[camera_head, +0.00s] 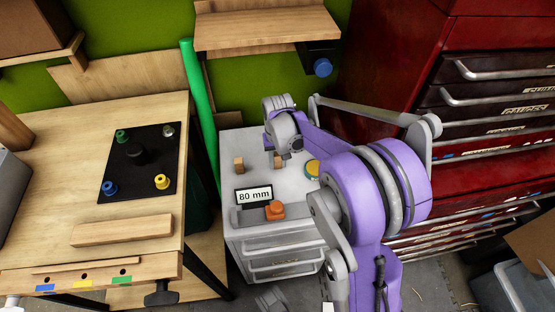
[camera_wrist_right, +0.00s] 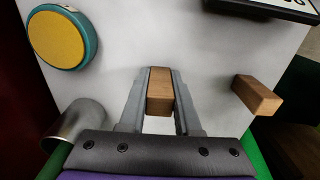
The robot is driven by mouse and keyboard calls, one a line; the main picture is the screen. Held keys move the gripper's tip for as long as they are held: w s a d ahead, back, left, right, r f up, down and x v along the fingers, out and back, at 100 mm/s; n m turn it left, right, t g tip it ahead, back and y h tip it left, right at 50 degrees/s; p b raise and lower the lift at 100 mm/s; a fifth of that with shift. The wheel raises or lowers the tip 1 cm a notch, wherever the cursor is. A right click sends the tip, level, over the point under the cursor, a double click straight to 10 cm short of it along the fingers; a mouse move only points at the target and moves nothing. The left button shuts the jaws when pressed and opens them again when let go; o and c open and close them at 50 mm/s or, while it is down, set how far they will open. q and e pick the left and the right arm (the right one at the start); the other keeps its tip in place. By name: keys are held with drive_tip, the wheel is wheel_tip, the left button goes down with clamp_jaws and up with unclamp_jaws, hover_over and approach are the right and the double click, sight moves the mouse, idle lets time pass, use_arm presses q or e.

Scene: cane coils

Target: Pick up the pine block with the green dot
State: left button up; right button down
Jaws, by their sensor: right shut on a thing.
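My right gripper (camera_head: 278,157) reaches down over the grey-white cabinet top (camera_head: 226,146). In the right wrist view, its two fingers (camera_wrist_right: 160,82) are shut on a small brown wooden block (camera_wrist_right: 160,92), one finger along each side. The held block also shows below the gripper in the head view (camera_head: 279,163), partly hidden. A second, similar wooden block (camera_head: 238,164) stands to the left on the same top. It lies to the right in the wrist view (camera_wrist_right: 257,95), apart from the gripper. I see no green dot on either block.
A yellow and teal round item (camera_wrist_right: 60,38) and a metal cylinder (camera_wrist_right: 77,123) are close to the gripper. An "80 mm" sign (camera_head: 254,195) and an orange piece (camera_head: 274,210) are near the cabinet's front. A wooden workbench (camera_head: 60,140) stands left, red drawers (camera_head: 480,110) right.

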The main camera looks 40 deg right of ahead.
sight(277, 155)
wheel_tip(277, 155, up, 10)
drive_tip(key=shift+p, duration=1)
drive_tip(key=shift+w+a, duration=0.1)
idle(0.4)
